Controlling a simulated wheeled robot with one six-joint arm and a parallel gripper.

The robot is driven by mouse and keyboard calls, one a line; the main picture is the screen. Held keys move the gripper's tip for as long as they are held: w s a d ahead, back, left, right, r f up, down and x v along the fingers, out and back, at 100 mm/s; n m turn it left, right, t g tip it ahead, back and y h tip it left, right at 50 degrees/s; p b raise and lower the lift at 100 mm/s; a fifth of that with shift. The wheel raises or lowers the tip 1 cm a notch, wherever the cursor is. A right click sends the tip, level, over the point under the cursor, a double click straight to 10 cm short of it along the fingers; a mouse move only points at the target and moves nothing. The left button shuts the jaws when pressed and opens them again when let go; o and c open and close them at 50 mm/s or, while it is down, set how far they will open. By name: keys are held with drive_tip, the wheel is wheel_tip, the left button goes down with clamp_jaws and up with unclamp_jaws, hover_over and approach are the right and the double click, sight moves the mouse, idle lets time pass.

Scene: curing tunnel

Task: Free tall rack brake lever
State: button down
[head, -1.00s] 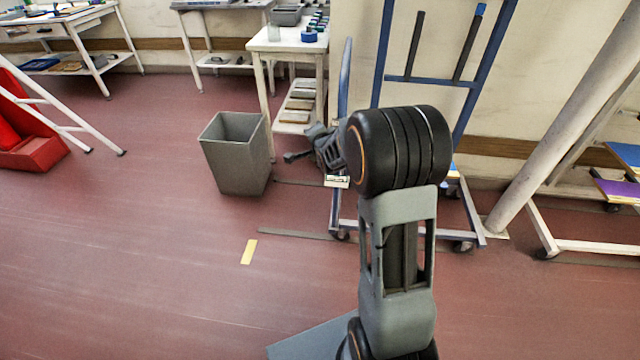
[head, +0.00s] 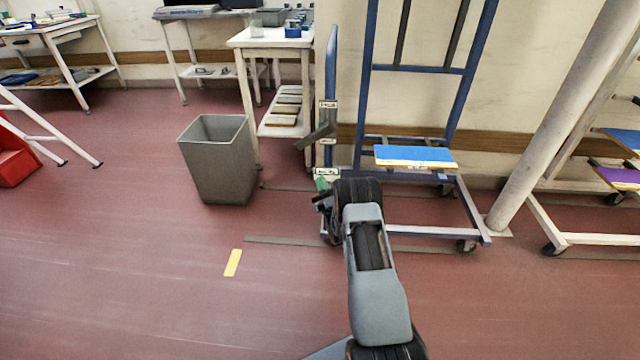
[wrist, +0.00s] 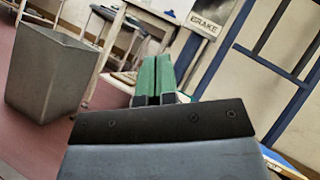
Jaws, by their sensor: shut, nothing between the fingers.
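The tall rack (head: 464,110) is a blue frame on castors, standing against the wall in the head view. A blue post (head: 331,70) at its left side carries small white labels and a grey lever (head: 315,137) that slants down to the left. In the wrist view a white plate reading BRAKE (wrist: 203,24) shows up and right of my fingers; I cannot make out the lever there. My gripper's green fingers (wrist: 154,80) are shut together and empty. In the head view the gripper (head: 324,182) is low by the post, below the lever, partly hidden by my arm.
A grey bin (head: 217,165) stands left of the rack, and a white table (head: 270,38) with shelves is behind it. A blue-topped board (head: 415,155) lies low on the rack. A slanted pale pole (head: 562,115) is at right. The floor in front is clear.

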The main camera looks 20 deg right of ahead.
drive_tip(key=w+a+r+b, duration=0.1)
drive_tip(key=w+a+r, duration=0.1)
drive_tip(key=w+r, duration=0.4)
drive_tip(key=shift+w+r+b, duration=0.35)
drive_tip(key=shift+w+r, duration=0.05)
drive_tip(key=shift+r, duration=0.25)
drive_tip(key=shift+a, duration=0.1)
drive_tip(key=shift+w+a+r+b, duration=0.3)
drive_tip(key=shift+a+r+b, duration=0.2)
drive_tip(key=shift+a+r, duration=0.05)
drive_tip(key=shift+w+a+r+b, duration=0.3)
drive_tip(key=shift+a+r+b, duration=0.2)
wheel_tip(320, 180, up, 10)
drive_tip(key=b, duration=0.4)
hover_over(299, 147)
drive_tip(key=a, duration=0.2)
drive_tip(key=shift+d+r, duration=0.1)
